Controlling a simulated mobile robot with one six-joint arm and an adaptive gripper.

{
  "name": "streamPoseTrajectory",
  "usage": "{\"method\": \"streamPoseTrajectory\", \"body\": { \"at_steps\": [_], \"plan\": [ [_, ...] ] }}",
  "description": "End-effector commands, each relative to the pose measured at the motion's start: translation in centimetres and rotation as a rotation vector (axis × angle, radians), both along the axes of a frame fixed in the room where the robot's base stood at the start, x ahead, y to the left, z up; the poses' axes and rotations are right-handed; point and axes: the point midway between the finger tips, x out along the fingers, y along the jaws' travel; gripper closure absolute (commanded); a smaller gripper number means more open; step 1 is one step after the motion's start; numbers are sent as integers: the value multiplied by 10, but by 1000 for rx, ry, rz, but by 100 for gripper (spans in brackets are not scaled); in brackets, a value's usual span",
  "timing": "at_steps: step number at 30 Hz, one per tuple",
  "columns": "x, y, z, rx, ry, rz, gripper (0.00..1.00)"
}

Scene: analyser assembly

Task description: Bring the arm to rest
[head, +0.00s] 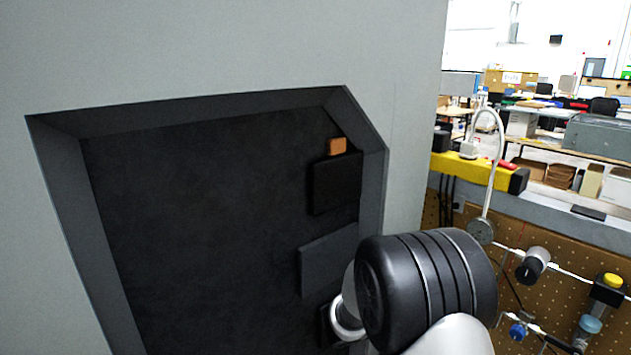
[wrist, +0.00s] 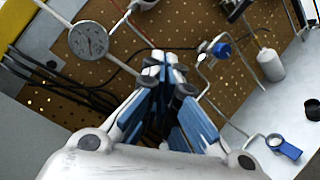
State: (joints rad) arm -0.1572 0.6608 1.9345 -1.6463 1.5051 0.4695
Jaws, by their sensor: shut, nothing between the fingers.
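My gripper (wrist: 165,75) shows in the wrist view, with its blue-and-white fingers brought together at the tips. It is shut and empty. Beyond it, in that view, lies a brown pegboard with tubing. In the head view my arm's black joint and white link stand at the lower right, in front of the recess edge; the gripper itself is not visible there.
A grey panel has a dark recess (head: 200,220) holding dark blocks (head: 336,183) and a small orange block (head: 337,146). To the right are a pegboard (head: 510,235) with fittings and a gauge (wrist: 88,40). A blue-ringed part (wrist: 284,146) lies on a light surface.

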Motion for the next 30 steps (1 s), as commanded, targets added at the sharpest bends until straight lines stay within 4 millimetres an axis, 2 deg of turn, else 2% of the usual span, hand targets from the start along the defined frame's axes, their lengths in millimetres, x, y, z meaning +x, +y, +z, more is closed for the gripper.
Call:
{"method": "streamPoseTrajectory", "body": {
  "at_steps": [1, 4, 7, 11, 15, 21, 27, 30],
  "plan": [
    [-26, -9, 17, 74, -20, -67, 100],
    [-77, -17, 29, 236, -38, -183, 100],
    [-126, -15, 33, 413, -69, -277, 100],
    [-183, 3, 31, 657, -125, -363, 100],
    [-232, 37, 24, 930, -207, -412, 100],
    [-276, 101, 18, 1317, -360, -401, 100],
    [-292, 151, 23, 1591, -493, -343, 100],
    [-294, 163, 26, 1659, -529, -324, 100]
  ]
}}
